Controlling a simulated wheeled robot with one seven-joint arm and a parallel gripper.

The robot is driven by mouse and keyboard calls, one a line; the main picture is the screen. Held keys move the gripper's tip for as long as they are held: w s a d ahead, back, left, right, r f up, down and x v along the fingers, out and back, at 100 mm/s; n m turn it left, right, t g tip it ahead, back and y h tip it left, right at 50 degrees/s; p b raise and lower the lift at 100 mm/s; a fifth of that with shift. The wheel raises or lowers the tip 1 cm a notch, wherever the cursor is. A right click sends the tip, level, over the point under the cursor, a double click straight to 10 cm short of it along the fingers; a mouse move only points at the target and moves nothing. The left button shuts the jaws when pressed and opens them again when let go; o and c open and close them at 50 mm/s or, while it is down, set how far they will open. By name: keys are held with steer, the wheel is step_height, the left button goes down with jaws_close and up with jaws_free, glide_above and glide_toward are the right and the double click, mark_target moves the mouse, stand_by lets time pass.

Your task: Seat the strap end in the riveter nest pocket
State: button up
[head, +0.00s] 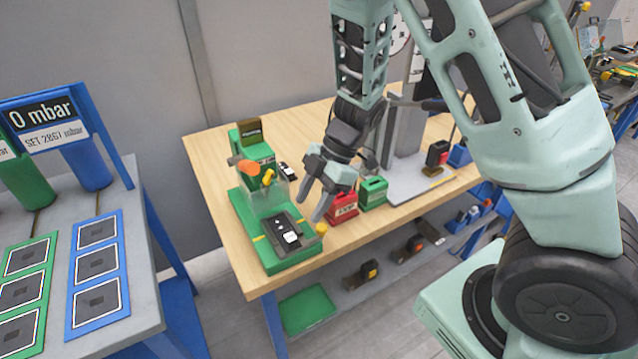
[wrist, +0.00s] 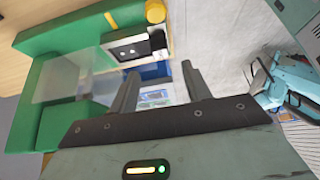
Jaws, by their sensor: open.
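The green riveter (head: 262,205) stands on the wooden table, with a clear guard and an orange knob at its upper part. On its front base is a dark nest plate (head: 284,227) with pale marks and a small white piece (head: 291,238). In the wrist view a dark strip with white dots (wrist: 130,49) lies across a pale-edged bed on the riveter. I cannot tell whether it is the strap or how its end sits in the pocket. My gripper (head: 319,190) is open and apart from the nest, to its upper right; its empty fingers show in the wrist view (wrist: 160,84).
A red box (head: 342,207) and a green box (head: 373,193) stand right of the riveter, close to my gripper. A yellow knob (head: 321,229) sits at the riveter's front right corner. A grey stand (head: 405,140) rises behind. Bare tabletop (head: 215,180) lies left of the riveter.

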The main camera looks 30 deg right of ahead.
steer(key=v, duration=0.4)
stand_by(0.5)
